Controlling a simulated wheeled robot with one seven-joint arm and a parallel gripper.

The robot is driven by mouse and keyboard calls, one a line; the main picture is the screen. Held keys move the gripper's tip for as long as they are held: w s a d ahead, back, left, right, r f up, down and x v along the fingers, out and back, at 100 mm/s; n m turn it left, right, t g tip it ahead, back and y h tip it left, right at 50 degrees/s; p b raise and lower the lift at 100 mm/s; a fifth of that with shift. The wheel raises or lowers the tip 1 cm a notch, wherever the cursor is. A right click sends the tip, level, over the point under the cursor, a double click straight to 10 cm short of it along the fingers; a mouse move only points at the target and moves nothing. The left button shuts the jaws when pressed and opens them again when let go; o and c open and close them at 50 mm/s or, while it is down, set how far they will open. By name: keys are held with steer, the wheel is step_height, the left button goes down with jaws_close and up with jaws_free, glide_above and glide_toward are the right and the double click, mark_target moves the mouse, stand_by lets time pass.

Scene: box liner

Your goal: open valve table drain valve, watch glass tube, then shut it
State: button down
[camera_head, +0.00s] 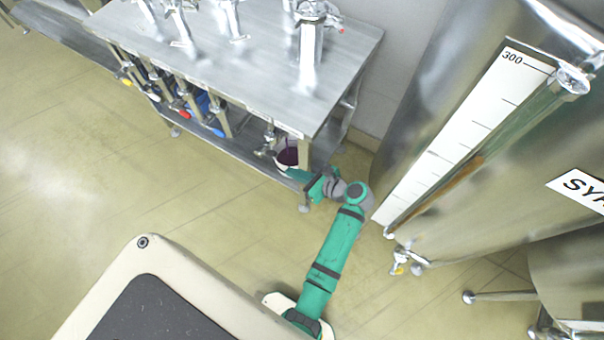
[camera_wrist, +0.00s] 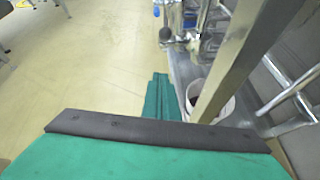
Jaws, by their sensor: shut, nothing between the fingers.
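The steel valve table (camera_head: 255,65) stands at the upper middle, with several valves on top and a row of coloured-handled valves under its front edge. A steel valve (camera_head: 268,138) hangs at the row's right end, near a white bucket (camera_head: 281,166) with dark contents; I take it for the drain valve. The glass tube (camera_head: 500,135) runs down the tank beside a white scale marked 300; brownish liquid shows in its lower part. My gripper (camera_head: 292,173) is shut and empty, low beside the bucket. The wrist view shows its green fingers (camera_wrist: 160,95) left of the bucket (camera_wrist: 222,105).
A steel table leg (camera_wrist: 235,60) stands close to my gripper's right in the wrist view. The floor (camera_head: 110,190) left of the table is clear.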

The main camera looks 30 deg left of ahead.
steer(key=w+a+r, duration=0.1)
steer(key=a, duration=0.5)
steer(key=shift+r, duration=0.15)
